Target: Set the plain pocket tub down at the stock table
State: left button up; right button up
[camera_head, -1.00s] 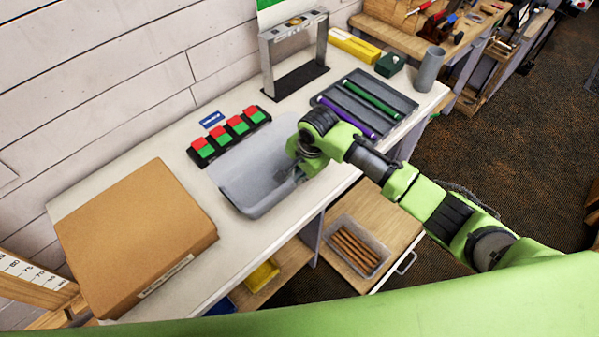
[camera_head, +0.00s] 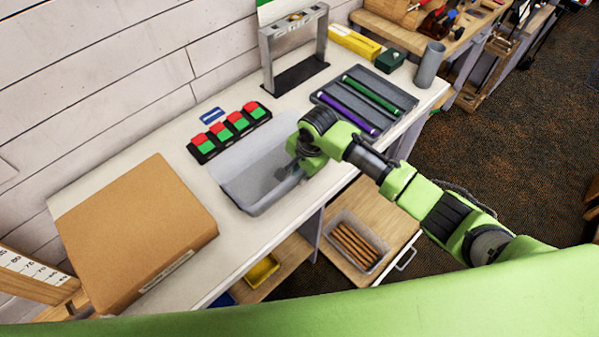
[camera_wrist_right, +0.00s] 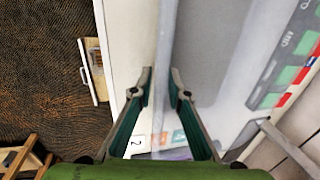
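The plain pocket tub (camera_head: 240,184), a grey translucent open tray, sits on the white stock table (camera_head: 180,143), between the row of red-and-green blocks and the table's front edge. It looks level. My right gripper (camera_head: 297,168) is at the tub's right end, and the arm hides that end. In the right wrist view, the two fingers (camera_wrist_right: 161,82) stand a little apart on either side of the tub's wall (camera_wrist_right: 205,50), with a gap between the tips. My left gripper is not in view.
A cardboard box (camera_head: 130,235) stands left of the tub. Red-and-green blocks (camera_head: 230,130) sit behind it. A grey tray (camera_head: 385,88) with purple and green grips lies to the right. An open drawer (camera_head: 340,262) with a bin of brown sticks is below.

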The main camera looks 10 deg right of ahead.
jog(key=shift+o, duration=0.6)
jog(key=v, duration=1.2)
jog(key=shift+a+f, duration=0.1)
jog(key=shift+a, duration=0.05)
